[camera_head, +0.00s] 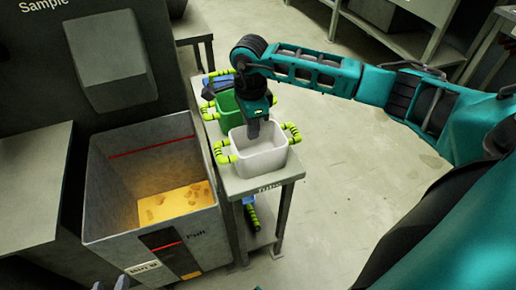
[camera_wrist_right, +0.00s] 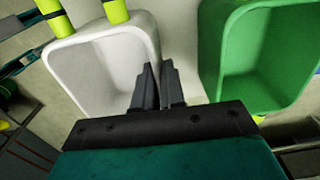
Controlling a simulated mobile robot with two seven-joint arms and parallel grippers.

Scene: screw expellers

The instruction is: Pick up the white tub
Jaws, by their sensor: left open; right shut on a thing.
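The white tub (camera_head: 262,163) stands upright on the front end of a narrow table, with yellow-green handles on its left and right sides. My right gripper (camera_head: 253,133) comes down from above onto the tub's rear wall. In the right wrist view its fingers (camera_wrist_right: 158,88) are shut on the rim of the white tub (camera_wrist_right: 85,65), on the side facing the green tub (camera_wrist_right: 262,60). The tub looks empty. What seem to be my left gripper's fingertips (camera_head: 110,284) just show at the bottom left edge of the head view, open and apart.
The green tub (camera_head: 228,104) stands close behind the white one on the table (camera_head: 262,187). A grey bin (camera_head: 122,222) with yellow-brown material stands left of the table, its wall near the tub's left handle. The floor to the right is clear.

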